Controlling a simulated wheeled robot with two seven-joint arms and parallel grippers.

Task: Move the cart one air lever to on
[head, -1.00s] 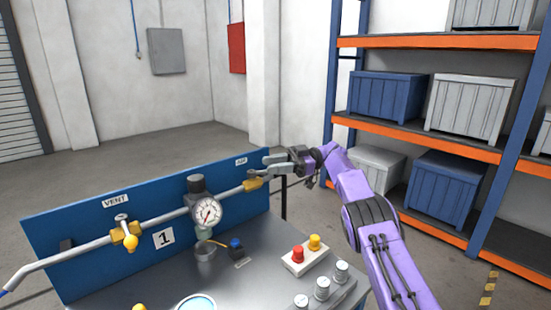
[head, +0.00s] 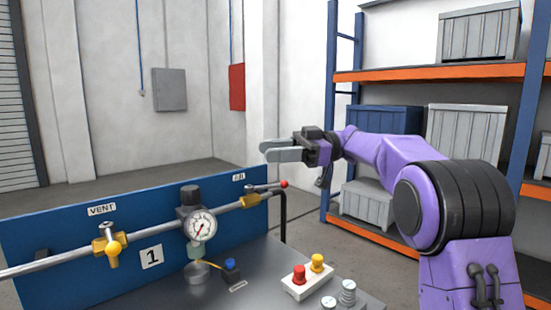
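The cart's air valve (head: 251,201) is a brass body on the grey pipe, below the AIR label (head: 238,177) at the right end of the blue panel. Its lever (head: 267,187) points right, roughly in line with the pipe, and ends in a red tip (head: 284,184). My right gripper (head: 266,152) is above the lever and apart from it, fingers pointing left. The fingers look parted with nothing between them. My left gripper is out of view. The panel (head: 60,262) carries a number 1 plate (head: 151,257).
A box with red and yellow buttons (head: 306,283) is on the cart top. Shelving (head: 440,73) with crates stands at the right. Space above the panel is clear.

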